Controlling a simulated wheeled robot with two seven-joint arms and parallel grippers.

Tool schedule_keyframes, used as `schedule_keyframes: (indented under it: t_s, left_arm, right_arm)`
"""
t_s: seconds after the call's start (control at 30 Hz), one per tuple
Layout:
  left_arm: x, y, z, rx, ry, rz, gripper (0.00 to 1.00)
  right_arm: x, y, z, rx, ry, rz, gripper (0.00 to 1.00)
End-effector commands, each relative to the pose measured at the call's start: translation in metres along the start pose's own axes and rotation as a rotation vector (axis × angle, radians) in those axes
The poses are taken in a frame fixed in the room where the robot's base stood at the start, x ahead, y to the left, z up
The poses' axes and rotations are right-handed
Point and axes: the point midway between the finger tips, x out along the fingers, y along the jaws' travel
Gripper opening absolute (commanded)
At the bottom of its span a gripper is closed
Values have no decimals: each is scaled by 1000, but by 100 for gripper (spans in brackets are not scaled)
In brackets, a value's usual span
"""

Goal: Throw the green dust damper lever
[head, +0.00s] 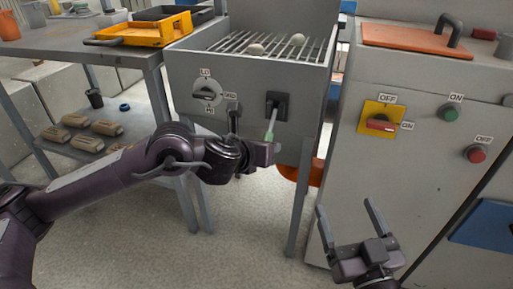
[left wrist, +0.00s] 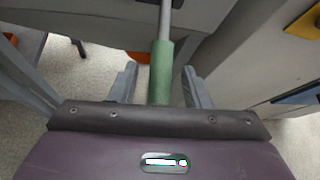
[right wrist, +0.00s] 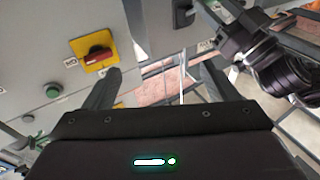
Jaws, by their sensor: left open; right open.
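The dust damper lever (head: 271,123) sticks out from a dark square mount on the front of the grey grated box. Its rod is light grey with a green grip. In the left wrist view the green grip (left wrist: 161,72) lies between the fingers of my left gripper (left wrist: 160,76), with a gap on each side. My left gripper also shows in the head view (head: 256,135), at the lever's lower end, partly covering the grip. It is open. My right gripper (head: 346,206) is open and empty, low in front of the grey cabinet, away from the lever.
Left of the lever is a LO/HI rotary knob (head: 206,94). The cabinet (head: 345,125) at right carries a red switch on a yellow plate (head: 380,124), a green button (head: 449,113) and a red button (head: 475,154). A workbench with a yellow tray (head: 145,33) stands at left.

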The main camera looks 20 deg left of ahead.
Motion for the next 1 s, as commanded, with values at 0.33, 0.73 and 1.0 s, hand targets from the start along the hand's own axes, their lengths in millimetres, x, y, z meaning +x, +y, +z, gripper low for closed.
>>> schedule_keyframes:
  t_s: [0.33,0.73,1.0]
  left_arm:
    - [-30,0,1,1,0,0,43]
    - [-63,0,0,1,2,1,43]
    - [-74,0,0,0,1,1,43]
  right_arm:
    - [-23,-5,78,18,-368,-4,80]
    - [-79,-14,154,39,-785,-18,80]
    - [-105,-18,175,45,-927,-26,80]
